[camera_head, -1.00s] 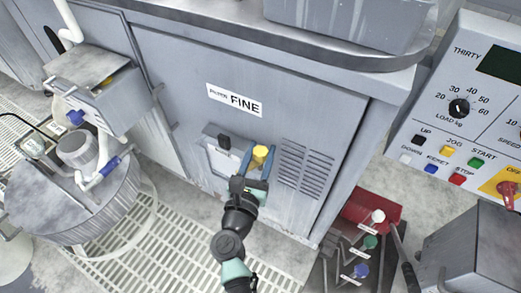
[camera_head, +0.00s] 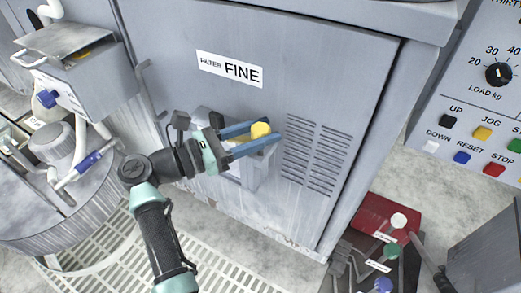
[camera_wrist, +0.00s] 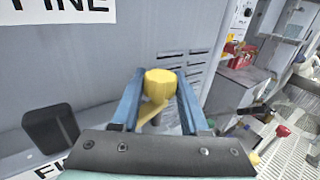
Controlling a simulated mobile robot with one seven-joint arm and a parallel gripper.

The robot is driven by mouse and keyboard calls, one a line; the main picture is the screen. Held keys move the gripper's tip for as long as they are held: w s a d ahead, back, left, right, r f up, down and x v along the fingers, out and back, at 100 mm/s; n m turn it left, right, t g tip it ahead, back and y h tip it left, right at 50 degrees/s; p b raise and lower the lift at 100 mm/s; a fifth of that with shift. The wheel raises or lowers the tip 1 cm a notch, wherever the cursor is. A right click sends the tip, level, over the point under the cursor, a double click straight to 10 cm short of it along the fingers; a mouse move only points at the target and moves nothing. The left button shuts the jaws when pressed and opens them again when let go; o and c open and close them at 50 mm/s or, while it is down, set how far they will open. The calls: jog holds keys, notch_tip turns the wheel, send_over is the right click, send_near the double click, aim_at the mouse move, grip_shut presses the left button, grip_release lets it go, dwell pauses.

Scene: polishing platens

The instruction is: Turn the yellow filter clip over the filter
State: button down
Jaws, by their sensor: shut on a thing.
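The yellow filter clip (camera_head: 260,130) is on the filter housing on the front of the grey cabinet. My gripper (camera_head: 262,135) has come in from the left, its two blue fingers lying either side of the clip and shut on it. In the wrist view the clip's round yellow knob (camera_wrist: 160,84) sits between the fingers, with a yellow arm running down and left from it. The filter housing (camera_head: 258,172) is a pale box below, largely hidden by my gripper.
The cabinet front carries a white FINE label (camera_head: 229,69) above and vent slots (camera_head: 315,157) to the right. A control panel (camera_head: 475,110) stands at right. A round drum (camera_head: 70,200) with pipes is at left.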

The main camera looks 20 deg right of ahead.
jog(key=shift+f+m+g+b, duration=0.2)
jog(key=shift+m+g+b, duration=0.65)
jog(key=shift+b, duration=0.95)
jog(key=shift+f+m+g+b, duration=0.15)
jog(key=shift+m+g+b, duration=0.3)
jog(key=shift+g+b, duration=1)
jog(key=b, duration=0.2)
jog(key=shift+r+m+g+b, duration=0.2)
jog(key=shift+m+g+b, duration=0.1)
jog(key=shift+m+b, duration=0.1)
jog(key=shift+r+y, duration=0.2)
jog(key=shift+y, duration=0.1)
jog(key=shift+c, duration=2.1)
grip_release()
jog(key=shift+b, duration=0.3)
